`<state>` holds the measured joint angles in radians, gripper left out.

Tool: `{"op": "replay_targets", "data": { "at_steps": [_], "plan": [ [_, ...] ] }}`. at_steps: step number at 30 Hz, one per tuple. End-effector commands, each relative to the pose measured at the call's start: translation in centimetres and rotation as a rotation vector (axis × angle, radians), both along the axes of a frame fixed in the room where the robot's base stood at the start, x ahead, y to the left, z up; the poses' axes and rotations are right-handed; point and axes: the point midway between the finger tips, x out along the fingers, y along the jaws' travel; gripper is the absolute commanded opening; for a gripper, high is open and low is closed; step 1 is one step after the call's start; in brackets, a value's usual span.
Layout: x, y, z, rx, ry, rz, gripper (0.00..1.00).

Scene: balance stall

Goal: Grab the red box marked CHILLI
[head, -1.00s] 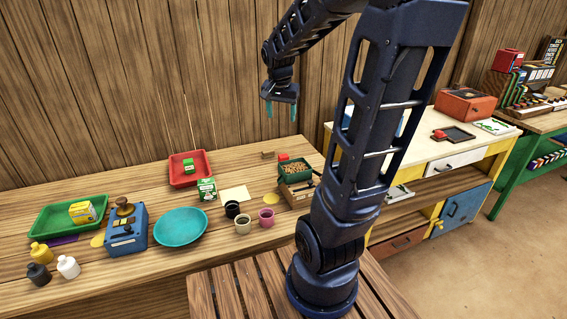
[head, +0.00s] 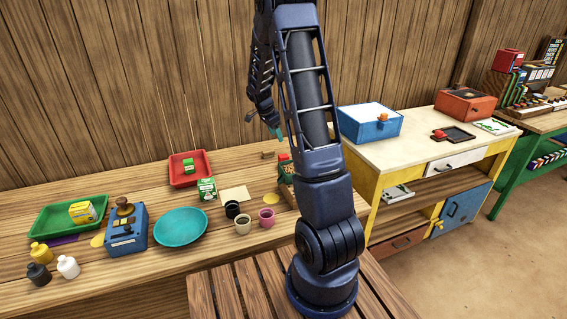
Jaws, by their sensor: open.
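A small red box (head: 283,157) stands at the back right of the wooden bench, just behind a green tray (head: 284,171). It is too small to read any marking on it. My arm's link hides most of the tray and what lies right of it. My gripper (head: 262,125) hangs in the air above and a little left of the red box in the picture, tilted, with its teal fingertips apart and nothing between them.
A red tray (head: 174,181) with a green box, a green-and-white box (head: 207,189), a teal bowl (head: 181,235) and several cups stand on the bench. A blue box (head: 369,128) sits on the cream-topped cabinet (head: 417,150). Bare wood shows along the bench's front.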

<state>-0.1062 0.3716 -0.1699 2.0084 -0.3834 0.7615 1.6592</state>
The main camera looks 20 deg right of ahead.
Motion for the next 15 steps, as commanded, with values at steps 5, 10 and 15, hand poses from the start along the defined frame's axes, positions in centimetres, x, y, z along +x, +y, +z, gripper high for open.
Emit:
{"op": "replay_targets", "data": {
  "at_steps": [5,10,15],
  "plan": [
    [2.4,-0.8,-4.5,-0.038,-0.007,-0.107,0.62],
    [3.7,-1.2,-6.9,-0.061,-0.017,-0.171,0.62],
    [4.0,-1.4,-7.9,-0.068,-0.023,-0.192,0.62]
  ]
}}
